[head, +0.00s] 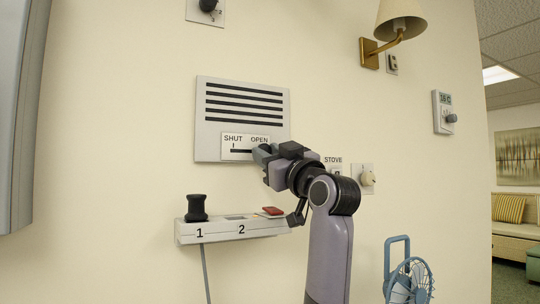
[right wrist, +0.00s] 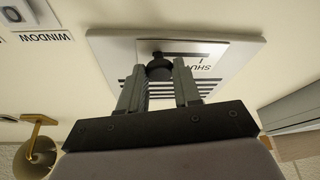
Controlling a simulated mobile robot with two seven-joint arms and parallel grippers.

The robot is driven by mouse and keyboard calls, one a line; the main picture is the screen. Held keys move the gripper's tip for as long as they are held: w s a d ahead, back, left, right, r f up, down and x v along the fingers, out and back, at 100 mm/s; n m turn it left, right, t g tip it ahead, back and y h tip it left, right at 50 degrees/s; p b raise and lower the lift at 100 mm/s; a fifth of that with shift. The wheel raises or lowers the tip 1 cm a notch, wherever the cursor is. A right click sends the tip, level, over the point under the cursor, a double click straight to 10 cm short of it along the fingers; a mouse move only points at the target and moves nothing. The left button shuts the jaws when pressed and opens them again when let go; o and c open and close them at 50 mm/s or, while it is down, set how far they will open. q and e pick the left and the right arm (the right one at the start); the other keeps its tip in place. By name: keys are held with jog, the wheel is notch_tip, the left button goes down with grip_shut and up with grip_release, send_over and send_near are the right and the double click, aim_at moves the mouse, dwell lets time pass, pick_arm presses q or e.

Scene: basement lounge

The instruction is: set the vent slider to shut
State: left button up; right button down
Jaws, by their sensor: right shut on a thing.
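The vent (head: 207,125) is a pale wall panel with several black slots. Below them is a white plate reading SHUT at left and OPEN at right, with a dark slider track (head: 238,151). My right gripper (head: 262,153) is at the OPEN end of the track and hides the slider knob in the head view. In the right wrist view, which is turned over, the black knob (right wrist: 158,68) sits between the two fingers, which are shut on it. The vent panel (right wrist: 252,48) also shows there. My left gripper is not in view.
Below the vent, a wall ledge (head: 230,231) marked 1 and 2 carries a black handle (head: 196,208) and a red piece (head: 272,211). A STOVE label and a pale knob (head: 367,178) are right of my wrist. A blue fan (head: 410,280) stands lower right.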

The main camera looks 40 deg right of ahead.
jog(key=a, duration=0.1)
jog(key=w+a+p, duration=0.1)
jog(key=a, duration=0.1)
jog(key=a+p, duration=0.1)
jog(key=a, duration=0.1)
jog(key=shift+w+a, duration=0.25)
jog(key=shift+w, duration=0.15)
jog(key=shift+w+a, duration=0.1)
jog(key=shift+a, duration=0.2)
jog(key=shift+f, duration=0.1)
jog(key=c, duration=0.8)
grip_release()
jog(key=shift+a, duration=0.1)
send_near(230, 146)
jog(key=shift+b+v, duration=0.3)
jog(key=shift+v, duration=0.8)
